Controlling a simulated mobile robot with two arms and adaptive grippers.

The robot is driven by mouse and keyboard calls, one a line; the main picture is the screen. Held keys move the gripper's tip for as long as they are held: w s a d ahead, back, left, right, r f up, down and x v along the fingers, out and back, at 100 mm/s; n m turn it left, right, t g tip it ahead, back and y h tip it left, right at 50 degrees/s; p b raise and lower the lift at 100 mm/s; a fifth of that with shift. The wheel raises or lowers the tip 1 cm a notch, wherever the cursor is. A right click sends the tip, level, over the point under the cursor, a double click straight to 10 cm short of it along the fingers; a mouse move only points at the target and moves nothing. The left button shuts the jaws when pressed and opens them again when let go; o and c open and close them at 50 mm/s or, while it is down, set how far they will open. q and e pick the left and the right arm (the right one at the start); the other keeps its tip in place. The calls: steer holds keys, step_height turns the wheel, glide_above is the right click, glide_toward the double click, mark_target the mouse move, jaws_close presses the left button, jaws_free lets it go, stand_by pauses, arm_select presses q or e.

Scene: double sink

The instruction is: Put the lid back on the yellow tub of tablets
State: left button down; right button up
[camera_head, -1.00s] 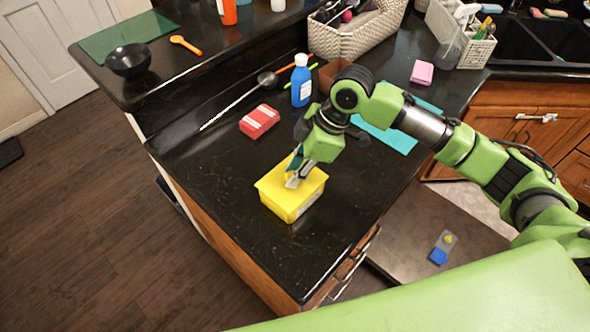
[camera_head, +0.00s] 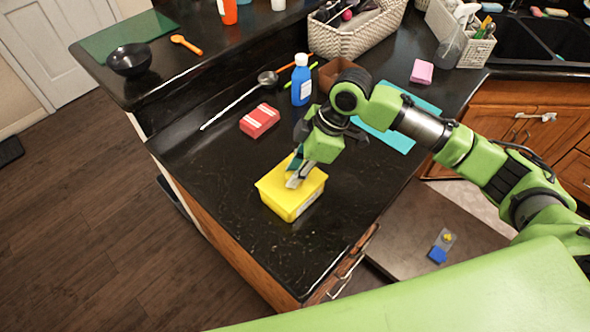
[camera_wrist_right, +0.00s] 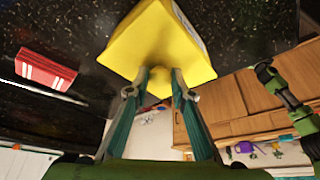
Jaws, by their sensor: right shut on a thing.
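The yellow tub (camera_head: 285,208) stands upright near the front left edge of the black counter. Its yellow lid (camera_head: 310,178) lies over the tub's top and looks about level in the head view. I cannot tell whether it is fully seated all round. My right gripper (camera_head: 293,182) comes down from above and hides part of the lid. In the right wrist view the right gripper (camera_wrist_right: 160,82) is shut on the lid's small knob, with the lid (camera_wrist_right: 155,45) filling the top middle. The tub's contents are hidden. My left gripper does not show.
A red box (camera_head: 260,121), a blue bottle (camera_head: 301,84) and a long-handled ladle (camera_head: 240,100) lie or stand behind the tub. A teal mat (camera_head: 392,133) is behind my right arm. The counter in front of the tub is clear up to its edge.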

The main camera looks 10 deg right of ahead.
steer(key=shift+p, duration=0.5)
stand_by(0.4)
steer(key=o, duration=1.7)
steer(key=shift+c, duration=0.2)
step_height(320, 180, up, 5)
steer(key=p, duration=0.5)
steer(key=shift+r+p, duration=1.05)
steer(key=shift+p, duration=0.1)
